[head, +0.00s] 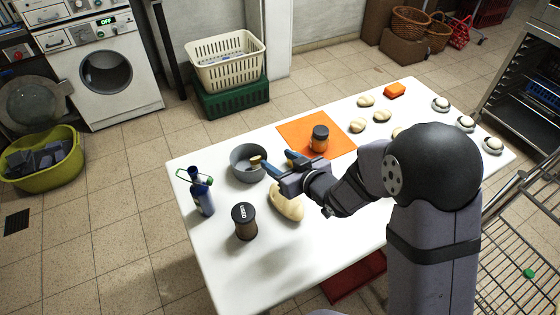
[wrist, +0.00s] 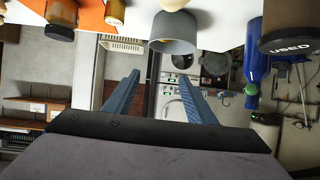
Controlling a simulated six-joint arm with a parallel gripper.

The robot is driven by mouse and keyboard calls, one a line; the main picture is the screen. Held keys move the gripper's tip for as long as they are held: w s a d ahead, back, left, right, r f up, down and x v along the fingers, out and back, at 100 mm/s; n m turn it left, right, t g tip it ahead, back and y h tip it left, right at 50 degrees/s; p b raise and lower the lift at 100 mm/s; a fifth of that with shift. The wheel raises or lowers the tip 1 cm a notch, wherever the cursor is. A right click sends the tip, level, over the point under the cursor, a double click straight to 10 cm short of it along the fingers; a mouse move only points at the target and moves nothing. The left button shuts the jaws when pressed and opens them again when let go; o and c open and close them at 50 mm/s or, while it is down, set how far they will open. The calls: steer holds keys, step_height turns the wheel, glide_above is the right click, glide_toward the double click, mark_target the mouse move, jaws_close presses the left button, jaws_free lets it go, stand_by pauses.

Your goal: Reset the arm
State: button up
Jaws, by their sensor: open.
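My gripper (head: 276,158) hangs over the white table (head: 225,265), with its two blue fingers apart and nothing between them. In the wrist view my gripper (wrist: 158,76) also shows open and empty. The grey pot (head: 240,172) is just left of the fingertips, with a brown piece at its rim. The pot shows in the wrist view (wrist: 173,38) beyond the fingers. A pale lump (head: 286,207) lies below my gripper, partly hidden by it.
A dark jar labelled USED (head: 245,228) and a blue bottle (head: 204,202) stand near the left end. A dark-lidded jar (head: 319,142) stands on an orange mat (head: 293,128). Several pale lumps, an orange block (head: 395,90) and white jars (head: 465,124) lie farther right, partly behind my arm.

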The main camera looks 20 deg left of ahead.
steer(key=s+d+m+g+h+p, duration=0.25)
steer(key=d+m+h, duration=0.4)
steer(key=d, duration=1.45)
steer(key=s+d+r+m+g+h+p, duration=0.1)
steer(key=s+d+g, duration=0.2)
steer(key=s, duration=0.6)
steer(key=s+d+r+m+g+h, duration=0.1)
steer(key=s+d+m+g+h, duration=0.1)
steer(key=s+d, duration=0.5)
steer(key=shift+s+d+r+g+p, duration=0.15)
steer(key=shift+s+d+g+p, duration=0.3)
steer(key=shift+s, duration=0.75)
steer(key=shift+o, duration=0.3)
steer(key=shift+h, duration=0.25)
steer(key=o, duration=0.6)
steer(key=shift+o, duration=0.2)
steer(key=shift+w, duration=0.1)
